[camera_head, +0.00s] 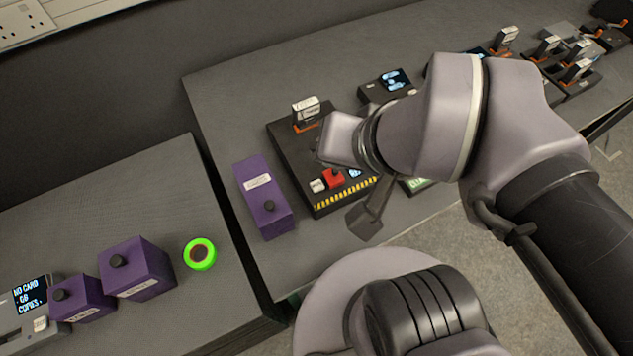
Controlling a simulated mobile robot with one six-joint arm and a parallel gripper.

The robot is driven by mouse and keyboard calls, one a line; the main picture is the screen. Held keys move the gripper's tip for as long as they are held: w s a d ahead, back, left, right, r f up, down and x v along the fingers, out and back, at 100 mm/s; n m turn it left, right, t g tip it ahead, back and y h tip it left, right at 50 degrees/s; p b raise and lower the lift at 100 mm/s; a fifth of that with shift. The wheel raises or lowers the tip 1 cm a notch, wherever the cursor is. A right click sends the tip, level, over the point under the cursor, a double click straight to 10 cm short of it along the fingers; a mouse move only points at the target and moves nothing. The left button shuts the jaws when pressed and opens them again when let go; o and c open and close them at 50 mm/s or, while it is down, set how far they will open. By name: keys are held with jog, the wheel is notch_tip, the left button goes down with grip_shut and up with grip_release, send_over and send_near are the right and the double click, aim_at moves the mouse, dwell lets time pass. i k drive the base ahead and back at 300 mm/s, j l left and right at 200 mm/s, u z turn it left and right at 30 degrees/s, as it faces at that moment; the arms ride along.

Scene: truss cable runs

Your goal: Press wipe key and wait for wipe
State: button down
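A black device (290,152) with a yellow and black striped front edge stands on the middle table. A red key (333,178) and a white key (317,186) sit near its front, beside a small lit screen (355,173). I cannot read a label that tells which is the wipe key. A white-labelled card or stick (306,109) stands upright in an orange-edged slot at its back. My arm's wrist hangs over the right part of the device and hides some of it. My gripper (366,220) shows only as a grey piece near the front edge; its fingers cannot be made out clearly.
A purple block (264,197) stands left of the device. On the left table are two more purple blocks (137,268), a green ring (200,253) and a device with a "NO CARD" screen (30,294). Several slotted devices (575,70) stand at the far right. A gap separates the tables.

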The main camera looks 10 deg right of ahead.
aim_at(316, 186)
jog(key=k+j+z, duration=0.2)
jog(key=z, duration=0.15)
jog(key=k+j+z, duration=0.1)
jog(key=k+z, duration=0.25)
